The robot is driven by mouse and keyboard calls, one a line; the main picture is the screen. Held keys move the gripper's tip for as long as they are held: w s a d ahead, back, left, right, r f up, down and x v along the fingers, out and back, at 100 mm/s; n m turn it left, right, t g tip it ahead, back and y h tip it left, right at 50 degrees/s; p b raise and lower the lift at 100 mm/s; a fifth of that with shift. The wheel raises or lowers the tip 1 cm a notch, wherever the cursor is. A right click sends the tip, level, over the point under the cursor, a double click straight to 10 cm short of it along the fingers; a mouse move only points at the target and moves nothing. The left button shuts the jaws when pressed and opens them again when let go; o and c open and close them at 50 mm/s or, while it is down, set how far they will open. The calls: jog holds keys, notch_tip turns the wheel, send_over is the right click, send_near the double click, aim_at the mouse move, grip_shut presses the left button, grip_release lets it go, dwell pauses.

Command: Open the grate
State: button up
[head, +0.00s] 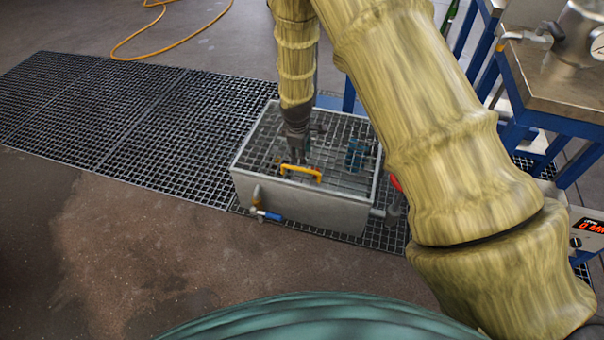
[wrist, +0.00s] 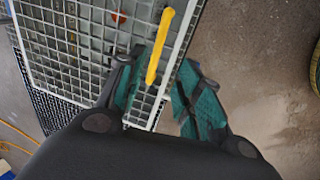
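The grate (head: 262,138) is a metal grid lying flat on top of a grey box-shaped tank (head: 300,203), shut. A yellow bar handle (head: 305,173) is fixed on it near the front edge. My gripper (head: 297,158) points down just above and behind the handle in the head view. In the wrist view my gripper (wrist: 162,62) is open, with one teal finger on each side of the yellow handle (wrist: 165,28). Neither finger clearly touches the handle. How far the fingertips are above the grate is hard to tell.
A brass fitting and blue-handled valve (head: 267,215) stick out of the tank's front. A red-handled valve (head: 396,184) is at its right. Floor grating (head: 120,120) extends left. A blue-framed metal table (head: 560,85) stands at the right. An orange hose (head: 165,50) lies behind.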

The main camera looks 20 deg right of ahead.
aim_at(302, 169)
jog(key=f+b, duration=0.1)
jog(key=f, duration=0.2)
jog(key=w+f+b, duration=0.1)
jog(key=f, duration=0.3)
jog(key=w+d+f+b, duration=0.1)
jog(key=f, duration=0.2)
jog(key=shift+w+f, duration=0.1)
jog(key=shift+f, duration=0.1)
grip_shut()
